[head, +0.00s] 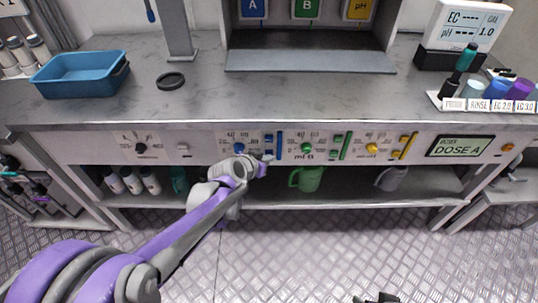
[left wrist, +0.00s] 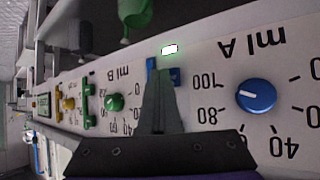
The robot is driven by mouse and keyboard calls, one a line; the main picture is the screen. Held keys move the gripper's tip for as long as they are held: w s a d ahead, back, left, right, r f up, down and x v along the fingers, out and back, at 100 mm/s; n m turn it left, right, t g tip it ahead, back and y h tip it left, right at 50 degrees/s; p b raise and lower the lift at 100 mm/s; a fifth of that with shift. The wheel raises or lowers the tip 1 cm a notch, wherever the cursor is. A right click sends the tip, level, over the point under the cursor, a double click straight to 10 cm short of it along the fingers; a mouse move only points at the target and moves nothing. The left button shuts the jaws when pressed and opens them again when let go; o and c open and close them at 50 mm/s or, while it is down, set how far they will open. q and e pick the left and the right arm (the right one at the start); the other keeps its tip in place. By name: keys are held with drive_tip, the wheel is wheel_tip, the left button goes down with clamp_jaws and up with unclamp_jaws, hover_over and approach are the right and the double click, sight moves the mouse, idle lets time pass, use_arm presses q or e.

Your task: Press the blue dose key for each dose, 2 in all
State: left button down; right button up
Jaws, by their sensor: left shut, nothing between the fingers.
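The blue dose key (left wrist: 176,75) is on the white panel beside the blue "ml A" knob (left wrist: 256,95). My left gripper (left wrist: 158,78) is shut and empty, its fingertips over the key and hiding part of it. I cannot tell whether they touch or press it. A small lamp (left wrist: 169,49) beside the key glows pale green. In the head view the left gripper (head: 264,161) is at the panel, just below the blue controls (head: 278,145). The display (head: 460,146) reads "DOSE A". A dark tip at the bottom edge seems to be my right gripper (head: 376,298); its fingers are unclear.
Green (head: 307,148) and yellow (head: 372,148) knobs and keys sit to the right on the panel. A green jug (head: 307,179) stands on the shelf below. A blue tub (head: 80,75) and a black ring (head: 171,81) are on the bench top.

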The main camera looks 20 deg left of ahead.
use_arm(q)
drive_tip(key=shift+s+d, duration=0.2)
drive_tip(key=shift+s, duration=0.65)
drive_tip(key=s, duration=0.2)
drive_tip(key=s+d+p, duration=0.1)
drive_tip(key=s, duration=0.1)
drive_tip(key=shift+s+d, duration=0.2)
drive_tip(key=shift+s, duration=0.2)
idle(0.7)
